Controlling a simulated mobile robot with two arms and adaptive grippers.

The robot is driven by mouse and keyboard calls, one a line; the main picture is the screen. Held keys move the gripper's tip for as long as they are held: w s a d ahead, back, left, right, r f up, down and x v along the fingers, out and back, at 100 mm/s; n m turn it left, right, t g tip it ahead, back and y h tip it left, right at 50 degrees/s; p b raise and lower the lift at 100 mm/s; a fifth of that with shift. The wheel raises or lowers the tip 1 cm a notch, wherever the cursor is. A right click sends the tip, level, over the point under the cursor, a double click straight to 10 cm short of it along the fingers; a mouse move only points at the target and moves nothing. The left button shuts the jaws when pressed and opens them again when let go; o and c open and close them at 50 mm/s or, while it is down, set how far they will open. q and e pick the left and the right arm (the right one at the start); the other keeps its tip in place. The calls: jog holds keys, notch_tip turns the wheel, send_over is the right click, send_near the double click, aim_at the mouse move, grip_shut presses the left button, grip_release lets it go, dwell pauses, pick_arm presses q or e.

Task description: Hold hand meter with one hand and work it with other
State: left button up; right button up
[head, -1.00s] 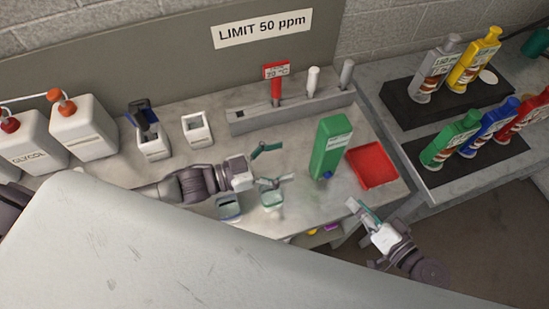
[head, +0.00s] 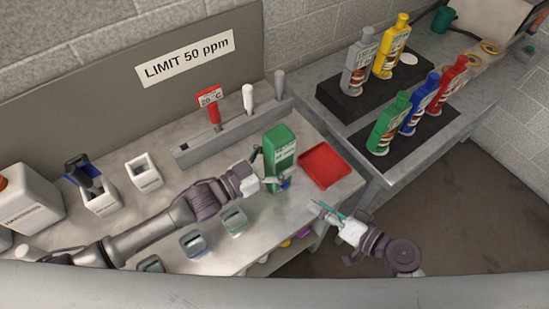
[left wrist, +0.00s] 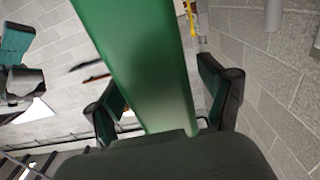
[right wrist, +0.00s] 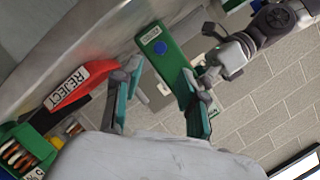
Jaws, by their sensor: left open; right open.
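The green hand meter (head: 279,150), with a pale label and a blue button, stands upright on the bench in the head view. My left gripper (head: 268,169) is open at the meter, with a finger on either side. In the left wrist view the meter (left wrist: 140,60) rises between the two open fingers; contact cannot be told. My right gripper (head: 322,208) is open and empty near the bench's front edge, apart from the meter. The right wrist view shows the meter's blue-button face (right wrist: 160,48) beyond my open right fingers (right wrist: 158,98).
A red tray (head: 327,166), marked REJECT in the right wrist view, lies right of the meter. A grey rack (head: 190,152) with a red thermometer-like piece stands behind. Coloured bottles (head: 388,124) stand on the side bench.

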pick_arm(q)
jog(key=c, duration=1.4)
pick_arm(e)
grip_shut()
